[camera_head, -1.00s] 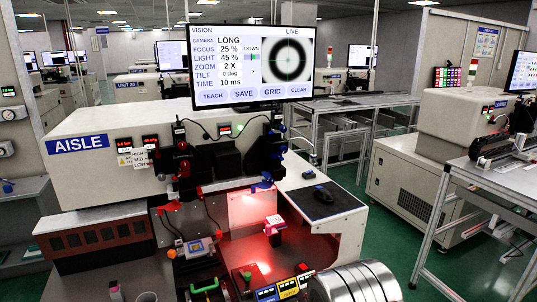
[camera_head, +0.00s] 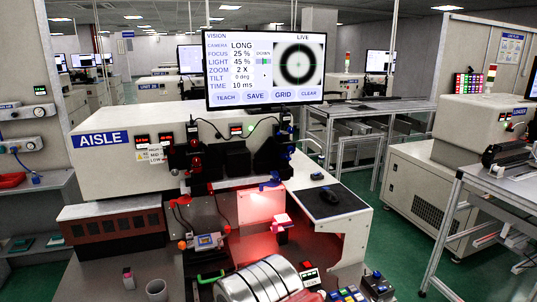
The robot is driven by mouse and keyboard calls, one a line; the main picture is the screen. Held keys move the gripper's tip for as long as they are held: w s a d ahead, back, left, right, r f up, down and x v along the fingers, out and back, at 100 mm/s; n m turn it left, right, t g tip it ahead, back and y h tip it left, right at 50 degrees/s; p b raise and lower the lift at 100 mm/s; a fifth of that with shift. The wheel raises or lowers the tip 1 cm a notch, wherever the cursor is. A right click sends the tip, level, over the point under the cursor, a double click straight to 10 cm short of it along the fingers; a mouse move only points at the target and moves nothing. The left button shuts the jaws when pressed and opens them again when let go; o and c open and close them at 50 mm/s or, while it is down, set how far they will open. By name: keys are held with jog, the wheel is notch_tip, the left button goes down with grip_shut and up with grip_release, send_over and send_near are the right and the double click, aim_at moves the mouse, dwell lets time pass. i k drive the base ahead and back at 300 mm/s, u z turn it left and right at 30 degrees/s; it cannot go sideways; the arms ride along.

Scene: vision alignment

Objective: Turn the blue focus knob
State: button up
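The machine marked AISLE (camera_head: 103,140) stands in the middle of the head view. Its right camera mount carries small blue knobs (camera_head: 290,152) beside dark blocks, below the monitor's right end. A blue lever-like part (camera_head: 270,181) sits lower. The parts are too small to tell which one is the focus knob. The monitor (camera_head: 265,70) reads FOCUS 25 %, with a dark blurred ring and green crosshair in the live picture. My gripper is not in view; my silver arm part covers some of the bench front.
Red knobs (camera_head: 196,163) sit on the left mount. A red-lit work area (camera_head: 262,208) lies below. A black pad with a mouse (camera_head: 318,202) is on the right ledge. A grey cup (camera_head: 157,290) stands at the front left. Another bench stands at the right, with green floor between.

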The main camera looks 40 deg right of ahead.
aim_at(290, 150)
jog(key=u, duration=0.8)
jog(key=k, duration=1.05)
jog(key=z, duration=0.8)
jog(key=i, duration=1)
jog(key=z, duration=0.05)
